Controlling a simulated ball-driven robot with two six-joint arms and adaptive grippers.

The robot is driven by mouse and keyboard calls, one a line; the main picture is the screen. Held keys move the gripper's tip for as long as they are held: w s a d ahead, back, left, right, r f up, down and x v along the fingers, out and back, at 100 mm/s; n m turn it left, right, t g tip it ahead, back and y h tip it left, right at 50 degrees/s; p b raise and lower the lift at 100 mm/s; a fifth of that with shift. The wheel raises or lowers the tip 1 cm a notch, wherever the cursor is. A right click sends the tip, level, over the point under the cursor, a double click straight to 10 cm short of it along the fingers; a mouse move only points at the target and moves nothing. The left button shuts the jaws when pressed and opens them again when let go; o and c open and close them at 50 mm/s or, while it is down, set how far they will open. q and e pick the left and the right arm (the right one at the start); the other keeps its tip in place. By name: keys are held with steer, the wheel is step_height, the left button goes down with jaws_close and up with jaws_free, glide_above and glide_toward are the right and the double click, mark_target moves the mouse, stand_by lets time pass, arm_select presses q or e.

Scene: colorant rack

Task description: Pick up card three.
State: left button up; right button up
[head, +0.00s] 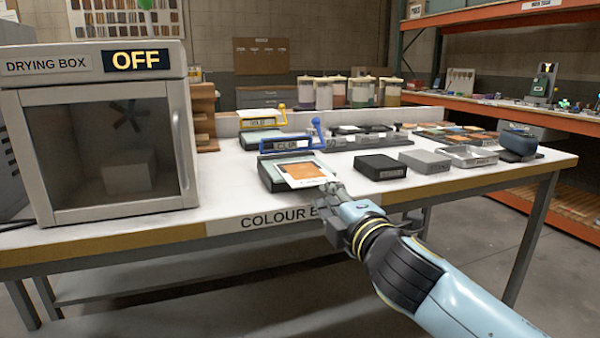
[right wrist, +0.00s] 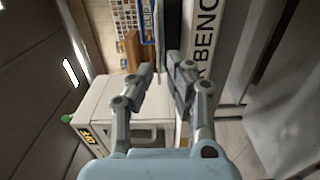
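A white card with an orange-brown patch (head: 303,171) lies on the dark, blue-handled unit (head: 273,173) near the front edge of the bench. I cannot read a number on it, so I cannot tell whether it is card three. My right gripper (head: 332,190) is at the card's front right corner, low over the bench's front edge. In the right wrist view my right gripper (right wrist: 160,72) has a gap between its fingers, and no card shows between them. My left gripper is in neither view.
The drying box (head: 100,140), marked OFF, stands at the left of the bench. A yellow-handled unit (head: 262,125) is behind the blue one. A black box (head: 380,166), grey boxes (head: 425,160) and a dark blue device (head: 518,143) stand to the right.

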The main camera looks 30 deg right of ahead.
mark_target(305, 180)
steer(key=x, duration=0.4)
steer(key=shift+w+a+r, duration=0.15)
steer(key=shift+a, duration=0.1)
steer(key=x, duration=0.3)
steer(key=shift+w+a, duration=0.3)
steer(key=shift+w, duration=0.15)
steer(key=shift+w+d, duration=0.15)
steer(key=shift+w, duration=0.15)
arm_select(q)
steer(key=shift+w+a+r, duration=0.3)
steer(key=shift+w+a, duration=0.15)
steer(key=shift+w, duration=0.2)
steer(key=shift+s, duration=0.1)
arm_select(e)
steer(key=shift+c, duration=0.2)
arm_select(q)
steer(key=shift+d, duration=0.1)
arm_select(e)
jaws_close()
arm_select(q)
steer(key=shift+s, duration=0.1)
